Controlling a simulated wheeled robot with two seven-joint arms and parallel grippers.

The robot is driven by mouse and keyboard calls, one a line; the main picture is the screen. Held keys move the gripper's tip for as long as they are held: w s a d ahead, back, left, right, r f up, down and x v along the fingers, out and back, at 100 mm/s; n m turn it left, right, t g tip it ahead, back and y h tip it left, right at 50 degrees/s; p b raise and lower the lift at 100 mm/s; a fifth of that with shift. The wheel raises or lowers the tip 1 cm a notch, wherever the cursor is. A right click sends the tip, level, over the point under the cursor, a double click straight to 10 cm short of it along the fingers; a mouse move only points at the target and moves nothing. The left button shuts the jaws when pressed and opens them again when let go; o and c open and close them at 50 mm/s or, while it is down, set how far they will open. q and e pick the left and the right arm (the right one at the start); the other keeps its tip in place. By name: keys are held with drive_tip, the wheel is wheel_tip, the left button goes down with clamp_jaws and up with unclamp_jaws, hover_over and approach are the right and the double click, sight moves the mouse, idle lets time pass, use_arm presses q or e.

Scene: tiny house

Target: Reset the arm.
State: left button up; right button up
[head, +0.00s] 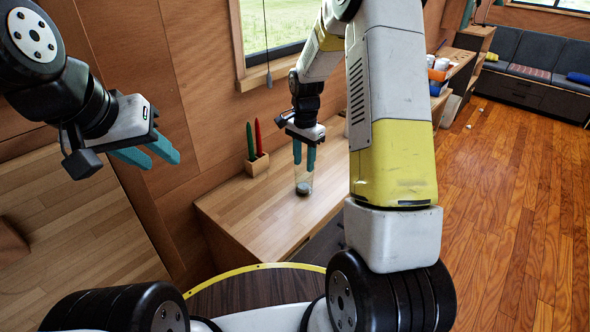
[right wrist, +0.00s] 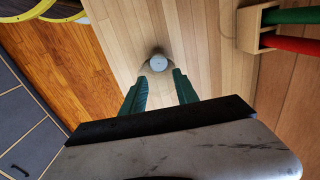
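My right gripper (head: 304,168) points straight down over the wooden counter (head: 250,212). In the right wrist view, the glass (right wrist: 158,63) shows as a round grey spot just beyond the gap between the fingertips (right wrist: 160,78). Whether the fingers touch the glass is not clear. My left gripper (head: 154,158) hangs at the left of the head view, its teal fingers apart with nothing between them.
A small wooden holder (head: 257,165) with a green and a red item stands behind the glass, left of my right gripper in the head view. The wall and window (head: 270,28) are close behind. Open wooden floor (head: 510,190) lies at the right.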

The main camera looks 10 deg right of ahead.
drive_tip(key=s+a+r+n+t+y, duration=0.1)
drive_tip(key=s+r+n+t, duration=0.15)
drive_tip(key=s+r, duration=0.6)
drive_tip(key=s+r+n+t, duration=0.1)
drive_tip(key=s+r+n, duration=0.3)
drive_tip(key=r, duration=0.8)
drive_tip(key=s+r+n+t, duration=0.1)
drive_tip(key=s+r+n, duration=0.1)
drive_tip(key=s, duration=0.5)
drive_tip(key=s+a+r+n+t+y, duration=0.1)
drive_tip(key=s+n, duration=0.1)
drive_tip(key=s, duration=0.5)
drive_tip(key=shift+s+a+r+n+t, duration=0.2)
drive_tip(key=shift+a+r+n+t, duration=0.05)
drive_tip(key=shift+r+n+t, duration=0.15)
drive_tip(key=shift+c, duration=0.4)
